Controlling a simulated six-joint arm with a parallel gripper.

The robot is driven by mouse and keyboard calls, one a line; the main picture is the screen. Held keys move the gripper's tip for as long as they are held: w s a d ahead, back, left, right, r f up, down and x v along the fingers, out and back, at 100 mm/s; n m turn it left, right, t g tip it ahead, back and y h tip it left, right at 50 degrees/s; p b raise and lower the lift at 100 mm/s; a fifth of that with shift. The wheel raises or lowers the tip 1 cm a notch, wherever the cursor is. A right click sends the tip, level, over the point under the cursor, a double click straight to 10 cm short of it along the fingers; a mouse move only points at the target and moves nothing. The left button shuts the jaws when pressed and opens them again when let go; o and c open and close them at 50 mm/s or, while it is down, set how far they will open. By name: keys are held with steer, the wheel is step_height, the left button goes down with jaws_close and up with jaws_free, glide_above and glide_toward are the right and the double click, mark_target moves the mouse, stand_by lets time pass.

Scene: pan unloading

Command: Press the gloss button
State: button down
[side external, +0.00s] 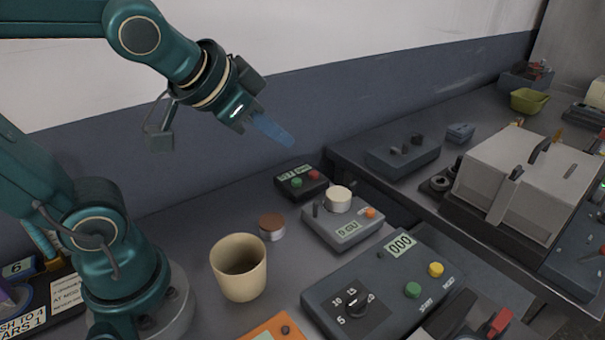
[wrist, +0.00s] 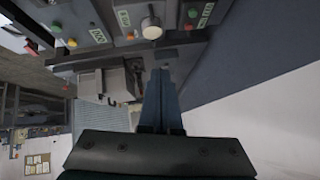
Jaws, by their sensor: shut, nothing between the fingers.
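A small grey device (side external: 326,231) stands on the bench, with a display that seems to read "0.GU". An orange button (side external: 370,212) is on its right side, and a round cream piece (side external: 338,199) sits on its top. In the wrist view the orange button (wrist: 131,36) and cream piece (wrist: 152,30) are near the top middle. No label reading "gloss" is legible. My gripper (side external: 288,141) is shut and empty, high above the bench and up and left of the device. My blue fingers also show in the wrist view (wrist: 160,75).
A black box (side external: 302,191) with green and red buttons stands just behind the device. A larger grey timer box (side external: 322,297) with a dial and buttons is in front. A beige cup (side external: 239,268) and a brown-topped puck (side external: 272,226) stand left. Air around my gripper is clear.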

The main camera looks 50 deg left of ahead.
steer(key=w+r+m, duration=0.1)
steer(key=w+m, duration=0.1)
steer(key=w, duration=0.3)
steer(key=m, duration=0.4)
glide_above(370, 213)
step_height(370, 213, down, 8)
steer(key=shift+s+a+r+t+h, duration=0.2)
steer(key=shift+s+a+t+h, duration=0.05)
steer(key=shift+s+t+h, duration=0.1)
steer(key=shift+f, duration=4.35)
steer(key=shift+f, duration=0.45)
